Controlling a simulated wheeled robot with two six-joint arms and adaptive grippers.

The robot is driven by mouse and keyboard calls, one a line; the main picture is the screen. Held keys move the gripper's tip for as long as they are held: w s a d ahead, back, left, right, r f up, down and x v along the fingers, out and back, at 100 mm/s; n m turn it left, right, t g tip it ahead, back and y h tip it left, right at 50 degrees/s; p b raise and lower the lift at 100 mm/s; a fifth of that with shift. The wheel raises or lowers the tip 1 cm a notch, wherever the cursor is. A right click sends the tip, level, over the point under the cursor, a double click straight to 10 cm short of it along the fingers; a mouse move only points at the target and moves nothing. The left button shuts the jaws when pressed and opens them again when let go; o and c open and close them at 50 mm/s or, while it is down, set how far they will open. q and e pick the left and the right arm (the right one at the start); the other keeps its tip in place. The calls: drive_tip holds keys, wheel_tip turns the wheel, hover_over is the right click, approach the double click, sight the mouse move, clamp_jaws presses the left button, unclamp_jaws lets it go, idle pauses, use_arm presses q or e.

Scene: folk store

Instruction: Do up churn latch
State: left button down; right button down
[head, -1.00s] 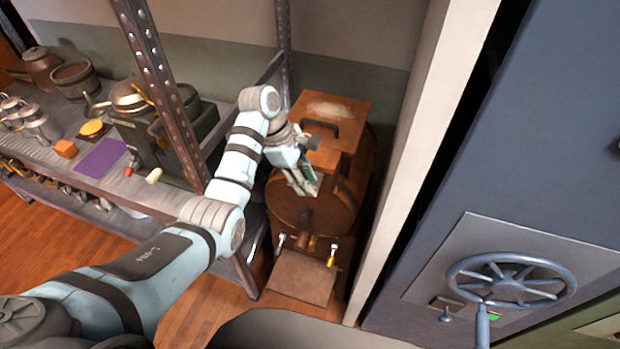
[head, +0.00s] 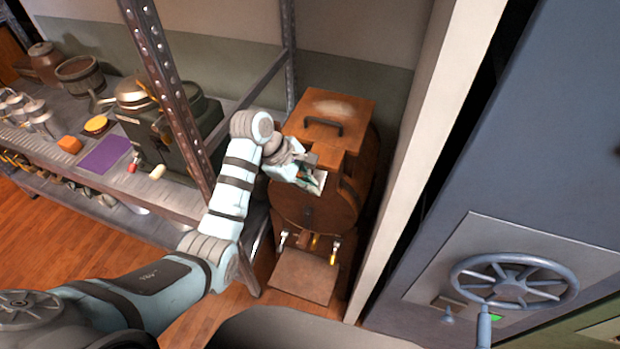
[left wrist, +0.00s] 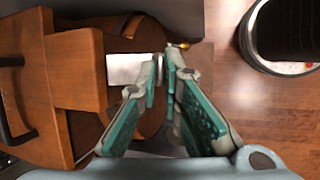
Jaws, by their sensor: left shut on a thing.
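The wooden churn (head: 303,206) is a brown barrel with a boxy lid (head: 326,112) and a dark lid handle (head: 322,126); it stands at the back, right of the shelf. My left gripper (head: 318,184) is at the churn's upper front, beside the lid's edge. In the left wrist view its green-padded fingers (left wrist: 163,75) are nearly together on a small part, which I take to be the churn latch; the fingertips mostly hide it. A pale plate (left wrist: 128,69) shows just left of the fingertips, against the wood. My right gripper is not in view.
A metal shelf with upright post (head: 170,100) stands left of the churn, close to my left arm. A pale wall edge (head: 420,160) and a grey cabinet with a handwheel (head: 514,281) are at the right. Wooden floor (head: 90,250) is clear at lower left.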

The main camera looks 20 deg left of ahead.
use_arm(q)
wheel_tip(320, 180, down, 7)
drive_tip(key=w+m+t+h+b, duration=0.1)
drive_tip(key=m+t+h+b, duration=0.1)
drive_tip(key=t+b, duration=0.9)
drive_tip(key=shift+m+b, duration=0.5)
drive_tip(key=shift+b, duration=0.05)
drive_tip(key=shift+w, duration=0.1)
drive_tip(key=c, duration=1.8)
unclamp_jaws()
drive_tip(key=shift+w, duration=0.1)
drive_tip(key=shift+o, duration=0.2)
drive_tip(key=v, duration=1.2)
drive_tip(key=shift+f, duration=0.35)
